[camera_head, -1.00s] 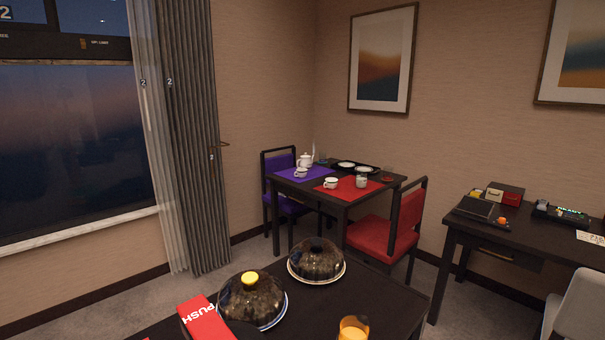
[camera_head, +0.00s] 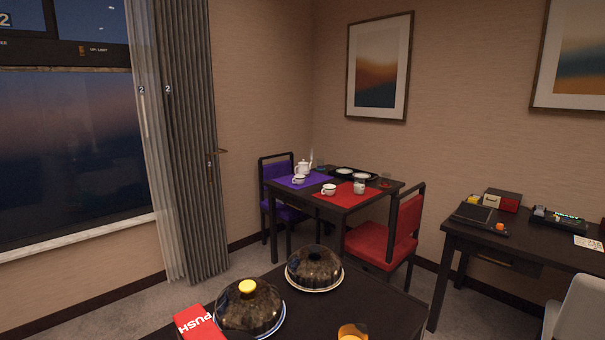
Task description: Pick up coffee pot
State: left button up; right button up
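A white pot (camera_head: 303,168) with a thin spout stands upright at the back left of a small dark dining table (camera_head: 345,200). It is by the far edge of a purple placemat (camera_head: 318,178), and faint steam seems to rise near it. A white cup (camera_head: 298,180) sits on the purple mat just in front of the pot. Neither of my grippers shows in the head view.
A dark table (camera_head: 375,300) in front holds two domed covers (camera_head: 250,312) (camera_head: 315,268), a glass of orange drink (camera_head: 352,331) and a red object lettered PUSH (camera_head: 200,323). A purple chair (camera_head: 278,208) and a red chair (camera_head: 390,240) flank the dining table. A desk (camera_head: 510,243) stands right.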

aim_at(301, 169)
jog(key=j+u, duration=0.15)
jog(key=u, duration=0.3)
jog(key=j+u, duration=0.2)
jog(key=u, duration=0.3)
jog(key=j+u, duration=0.2)
jog(key=u, duration=0.25)
jog(key=i+j+u, duration=0.15)
jog(key=i+j, duration=0.4)
jog(key=j, duration=0.2)
jog(key=i+j+u, duration=0.1)
jog(key=i+j, duration=0.45)
jog(key=i+z, duration=0.25)
jog(key=i, duration=0.3)
jog(key=i+j+z, duration=0.25)
jog(key=i, duration=0.3)
jog(key=i+j+z, duration=0.25)
jog(key=i, duration=0.3)
jog(key=i+l+z, duration=0.2)
jog(key=z, duration=0.2)
jog(key=i+z, duration=0.85)
jog(key=i+j+z, duration=0.15)
jog(key=z, duration=0.3)
jog(key=i+z, duration=0.5)
jog(key=i, duration=0.95)
jog(key=j, duration=0.1)
